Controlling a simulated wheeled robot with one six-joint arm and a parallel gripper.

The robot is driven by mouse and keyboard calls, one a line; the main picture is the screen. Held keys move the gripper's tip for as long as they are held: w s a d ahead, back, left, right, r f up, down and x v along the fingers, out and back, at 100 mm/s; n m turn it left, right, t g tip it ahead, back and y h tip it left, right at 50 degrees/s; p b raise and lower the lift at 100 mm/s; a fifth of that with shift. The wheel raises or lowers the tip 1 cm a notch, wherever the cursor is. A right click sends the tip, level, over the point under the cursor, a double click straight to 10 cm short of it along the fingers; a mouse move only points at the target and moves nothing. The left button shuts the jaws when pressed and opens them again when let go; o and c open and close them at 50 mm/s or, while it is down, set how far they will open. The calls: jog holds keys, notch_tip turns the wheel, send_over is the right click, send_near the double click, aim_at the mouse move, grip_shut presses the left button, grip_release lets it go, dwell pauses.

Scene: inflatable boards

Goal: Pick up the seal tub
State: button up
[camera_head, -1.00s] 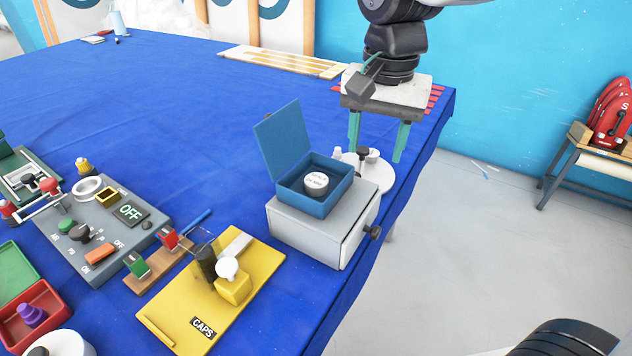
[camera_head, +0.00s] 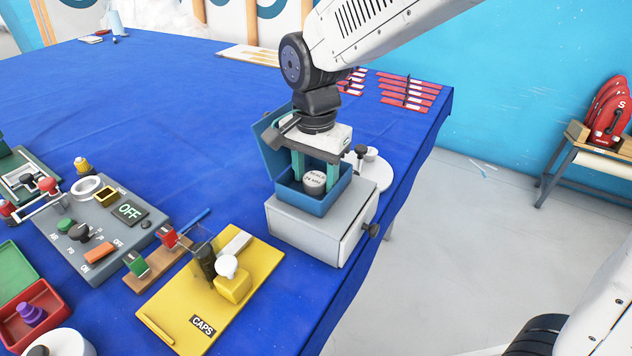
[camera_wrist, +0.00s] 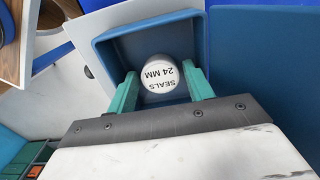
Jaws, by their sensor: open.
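The seal tub (camera_head: 315,181) is a small round tub with a white lid, inside an open blue box (camera_head: 318,205). In the wrist view the tub's lid (camera_wrist: 159,76) reads "SEALS 24 MM". My gripper (camera_head: 316,182) is pointed down at the box, its green fingers on either side of the tub. In the wrist view my open gripper (camera_wrist: 160,88) has one finger left and one right of the tub, with small gaps showing. The tub's lower side is mostly hidden.
The blue box stands on a grey drawer unit (camera_head: 310,235) with its lid (camera_head: 268,140) raised behind. A white round stand (camera_head: 372,168) with a dark knob is close behind right. A yellow CAPS board (camera_head: 185,310) lies front left. Open blue cloth lies farther left.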

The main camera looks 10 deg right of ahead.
jog(key=c, duration=0.7)
jog(key=shift+c, duration=0.2)
